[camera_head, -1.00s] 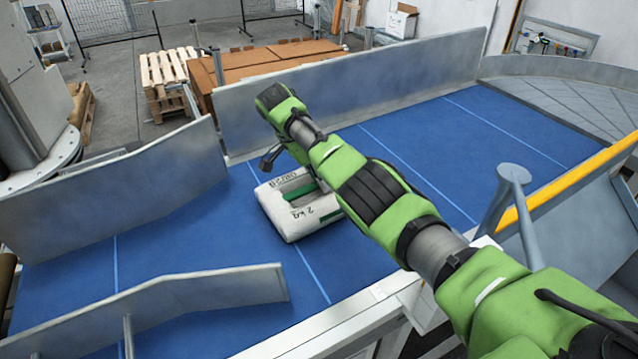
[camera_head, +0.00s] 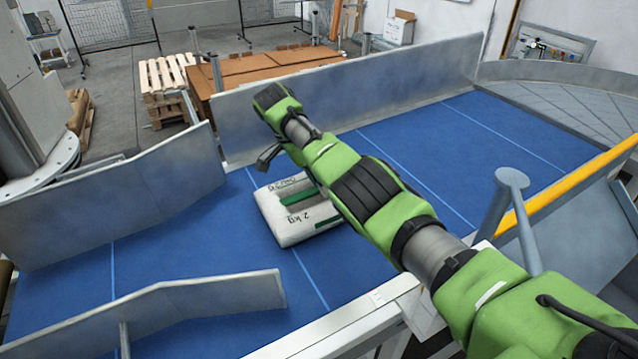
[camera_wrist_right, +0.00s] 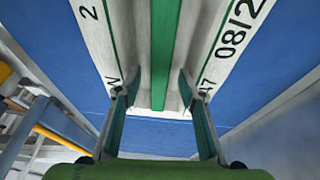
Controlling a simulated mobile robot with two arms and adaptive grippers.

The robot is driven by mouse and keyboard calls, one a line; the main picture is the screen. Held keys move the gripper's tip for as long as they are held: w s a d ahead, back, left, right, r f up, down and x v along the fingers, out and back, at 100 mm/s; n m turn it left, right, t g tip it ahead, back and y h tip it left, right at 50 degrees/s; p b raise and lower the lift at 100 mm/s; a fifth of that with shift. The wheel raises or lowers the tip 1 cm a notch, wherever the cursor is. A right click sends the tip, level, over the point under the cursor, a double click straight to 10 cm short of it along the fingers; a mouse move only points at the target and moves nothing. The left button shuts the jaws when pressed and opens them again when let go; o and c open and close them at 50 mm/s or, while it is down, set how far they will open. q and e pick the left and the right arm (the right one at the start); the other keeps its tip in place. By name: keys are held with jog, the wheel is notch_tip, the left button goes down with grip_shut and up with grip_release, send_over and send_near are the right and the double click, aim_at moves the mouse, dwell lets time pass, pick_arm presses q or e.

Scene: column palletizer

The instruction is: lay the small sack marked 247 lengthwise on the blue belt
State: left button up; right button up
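The small white sack (camera_head: 280,227) with a green stripe lies flat on the blue belt (camera_head: 190,250), near its middle. "2 kg" shows on its near part. Its right end is partly hidden by my right arm. In the right wrist view the sack (camera_wrist_right: 220,48) fills the upper middle, with "47" and "08/2" readable. My right gripper (camera_head: 268,157) is at the sack's far side, mostly hidden by its own arm. In the wrist view its two fingers (camera_wrist_right: 158,95) stand well apart, either side of the green stripe. Contact with the sack is unclear. My left gripper is out of view.
A grey guide wall (camera_head: 370,90) runs along the belt's far side. Angled guide plates (camera_head: 120,195) stand at the left and a low one (camera_head: 190,303) at the front. A yellow rail (camera_head: 580,180) and a round-topped post (camera_head: 512,178) are at the right. Bare belt lies around the sack.

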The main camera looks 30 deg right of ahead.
jog(key=shift+r+p, duration=0.6)
jog(key=shift+r, duration=0.35)
jog(key=shift+r+p, duration=0.45)
jog(key=shift+r, duration=3.1)
jog(key=shift+a+f, duration=0.1)
